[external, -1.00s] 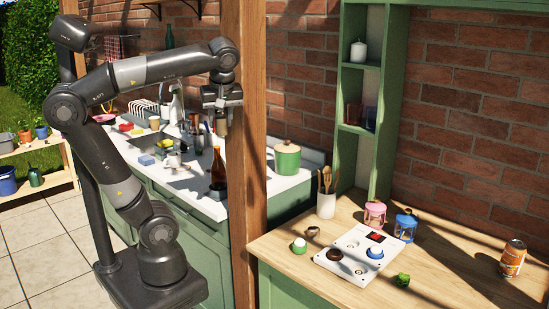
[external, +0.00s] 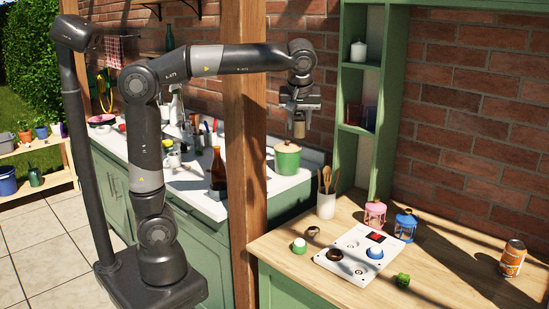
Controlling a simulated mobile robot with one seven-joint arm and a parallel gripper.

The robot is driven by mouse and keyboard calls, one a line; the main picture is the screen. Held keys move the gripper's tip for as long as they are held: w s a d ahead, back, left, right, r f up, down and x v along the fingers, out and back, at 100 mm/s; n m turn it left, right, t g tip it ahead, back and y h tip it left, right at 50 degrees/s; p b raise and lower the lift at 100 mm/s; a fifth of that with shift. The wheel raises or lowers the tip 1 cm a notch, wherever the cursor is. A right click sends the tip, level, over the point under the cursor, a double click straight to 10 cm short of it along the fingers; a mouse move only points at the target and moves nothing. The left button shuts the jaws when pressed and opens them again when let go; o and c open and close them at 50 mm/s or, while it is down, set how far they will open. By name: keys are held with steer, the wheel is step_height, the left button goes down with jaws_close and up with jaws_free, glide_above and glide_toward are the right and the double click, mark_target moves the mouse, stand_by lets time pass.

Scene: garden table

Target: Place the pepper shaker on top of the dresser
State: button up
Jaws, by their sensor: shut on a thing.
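My gripper (external: 299,112) is shut on a small brownish object with a darker lower part, which I take to be the pepper shaker (external: 299,128). It hangs upright below the jaws, in the air in front of the brick wall. In the picture it appears above the green pot. The dresser, apparently the green unit with a light wooden top (external: 440,272) and tall shelves (external: 345,90), stands at the right. My gripper is to the left of the shelves and higher than the wooden top.
A wooden post (external: 245,190) stands between counter and dresser. The dresser top holds a utensil crock (external: 326,204), pink (external: 375,214) and blue (external: 405,225) lanterns, a white panel (external: 352,256) and an orange can (external: 512,258). Its front right is mostly clear. A green pot (external: 287,160) stands on the counter.

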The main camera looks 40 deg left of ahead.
steer(key=w+d+f+m, duration=0.1)
steer(key=w+d+f, duration=0.3)
steer(key=w+f, duration=0.5)
steer(key=w+d+f+m+t+h, duration=0.15)
steer(key=w+d+f, duration=0.25)
steer(key=w, duration=0.9)
steer(key=w+d+f+m+g, duration=0.15)
steer(key=w+d+f, duration=0.25)
steer(key=w+f, duration=0.55)
steer(key=w+d+f, duration=0.1)
steer(key=w+f, duration=0.1)
steer(key=f, duration=0.3)
steer(key=w+d+f+m, duration=0.1)
steer(key=w+f, duration=0.2)
steer(key=f, duration=0.2)
steer(key=w+d+f+m+t, duration=0.1)
steer(key=w+f, duration=0.2)
steer(key=f, duration=0.2)
steer(key=shift+w+f+h, duration=0.2)
steer(key=shift+f+h, duration=0.05)
steer(key=shift+f, duration=0.05)
steer(key=shift+f, duration=0.15)
steer(key=o, duration=1)
steer(key=shift+o, duration=0.2)
steer(key=v, duration=1.2)
